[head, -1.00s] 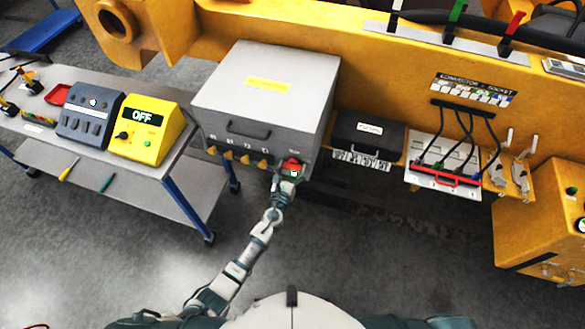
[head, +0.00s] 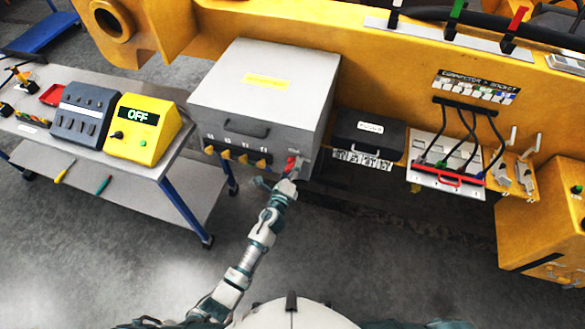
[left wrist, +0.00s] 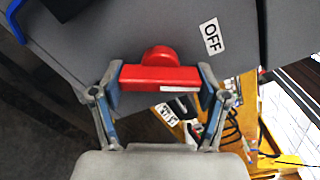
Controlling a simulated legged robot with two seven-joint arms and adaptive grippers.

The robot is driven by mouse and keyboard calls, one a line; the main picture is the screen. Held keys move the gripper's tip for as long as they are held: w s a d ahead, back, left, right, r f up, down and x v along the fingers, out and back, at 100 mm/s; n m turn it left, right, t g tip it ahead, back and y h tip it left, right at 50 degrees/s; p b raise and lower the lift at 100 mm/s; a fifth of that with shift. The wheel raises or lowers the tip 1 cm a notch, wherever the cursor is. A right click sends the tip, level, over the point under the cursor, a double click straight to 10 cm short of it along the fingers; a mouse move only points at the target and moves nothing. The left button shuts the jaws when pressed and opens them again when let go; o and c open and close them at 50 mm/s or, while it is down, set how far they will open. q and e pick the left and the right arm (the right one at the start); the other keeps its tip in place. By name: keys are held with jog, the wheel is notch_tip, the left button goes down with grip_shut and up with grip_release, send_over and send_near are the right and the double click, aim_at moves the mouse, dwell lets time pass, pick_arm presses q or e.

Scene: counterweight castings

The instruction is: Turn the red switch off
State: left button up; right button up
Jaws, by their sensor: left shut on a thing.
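The red switch (head: 291,163) is on the front of the grey cabinet (head: 225,100), at the right end of its lower edge. In the left wrist view the red switch (left wrist: 160,77) has a bar-shaped handle and a round hub, and a white "OFF" label (left wrist: 211,37) lies beyond it to the upper right. My left gripper (head: 289,173) is at the switch. In the left wrist view its fingers (left wrist: 161,90) are shut on the two ends of the handle. In the head view the gripper partly hides the switch. My right gripper is not in view.
Several yellow knobs (head: 238,155) line the cabinet front left of the switch. A yellow box (head: 143,143) reading "OFF" stands on the cart (head: 165,160) at left. A black case (head: 365,140) and a panel with cables (head: 440,185) are at right. The floor below is open.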

pick_arm(q)
jog(key=n, duration=0.6)
jog(key=shift+s+f+b, duration=0.1)
jog(key=shift+f+b, duration=0.1)
jog(key=shift+b, duration=0.1)
jog(key=shift+f, duration=0.1)
dwell(0.3)
jog(key=o, duration=1.2)
jog(key=shift+c, duration=0.2)
jog(key=shift+r, duration=0.2)
jog(key=shift+a, duration=0.1)
jog(key=v, duration=1.2)
jog(key=shift+f, duration=0.1)
